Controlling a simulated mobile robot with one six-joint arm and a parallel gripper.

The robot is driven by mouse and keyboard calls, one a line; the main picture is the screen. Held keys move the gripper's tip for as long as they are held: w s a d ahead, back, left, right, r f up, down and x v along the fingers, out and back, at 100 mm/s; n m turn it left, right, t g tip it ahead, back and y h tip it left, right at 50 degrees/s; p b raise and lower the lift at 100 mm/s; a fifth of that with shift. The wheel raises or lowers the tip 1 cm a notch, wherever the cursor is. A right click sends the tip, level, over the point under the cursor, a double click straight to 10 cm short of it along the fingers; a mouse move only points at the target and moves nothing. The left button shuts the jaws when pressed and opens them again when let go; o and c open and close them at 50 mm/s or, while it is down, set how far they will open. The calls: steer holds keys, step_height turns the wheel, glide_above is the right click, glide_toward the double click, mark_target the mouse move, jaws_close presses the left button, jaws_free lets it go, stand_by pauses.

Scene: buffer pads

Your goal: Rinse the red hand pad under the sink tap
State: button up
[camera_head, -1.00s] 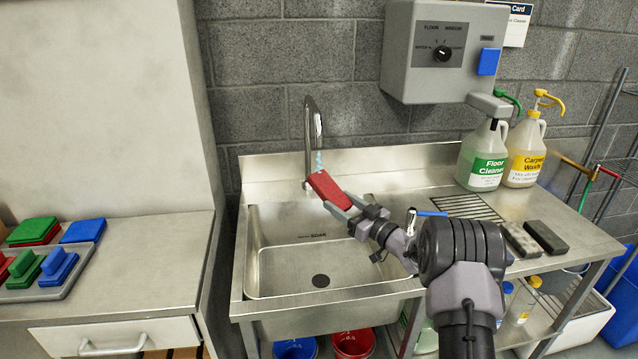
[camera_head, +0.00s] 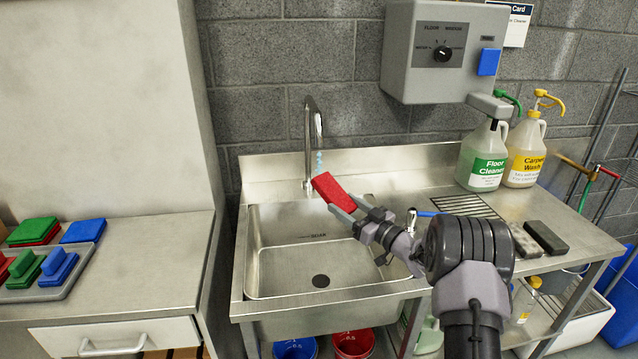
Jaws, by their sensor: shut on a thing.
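The red hand pad (camera_head: 331,188) is held by my gripper (camera_head: 347,205) above the back of the steel sink (camera_head: 300,273). My gripper is shut on its lower right end, and the pad tilts up towards the left. The curved tap (camera_head: 309,135) rises behind the sink. Pale blue water drops (camera_head: 319,160) fall from its spout, just above the pad's upper left end. I cannot tell whether the water touches the pad.
Green and yellow labelled cleaner jugs (camera_head: 484,158) stand on the right of the counter. Two dark blocks (camera_head: 545,237) lie nearer. A grey dispenser (camera_head: 440,52) hangs above. A tray (camera_head: 62,290) of coloured pads sits on the left bench. The sink basin is empty.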

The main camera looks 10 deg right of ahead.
steer(key=r+v, duration=0.1)
steer(key=v, duration=0.8)
steer(key=shift+s+d, duration=0.25)
steer(key=shift+s, duration=0.15)
steer(key=shift+s, duration=0.1)
steer(key=s+a+f+y, duration=0.1)
steer(key=s+a+f, duration=0.1)
steer(key=s, duration=0.1)
steer(key=s+a+f+n+g+y, duration=0.1)
steer(key=s+a+f, duration=0.1)
steer(key=s, duration=0.1)
steer(key=s+a+f+n+g, duration=0.1)
steer(key=s+a+f, duration=0.1)
steer(key=s+f, duration=0.1)
steer(key=shift+s+y, duration=0.15)
steer(key=shift+y, duration=0.25)
steer(key=s+a+f+n+g+y, duration=0.1)
steer(key=s+a+n+g+y, duration=0.1)
steer(key=s+a, duration=0.3)
steer(key=s+g, duration=0.1)
steer(key=s, duration=0.3)
steer(key=shift+f, duration=0.35)
steer(key=shift+s, duration=0.1)
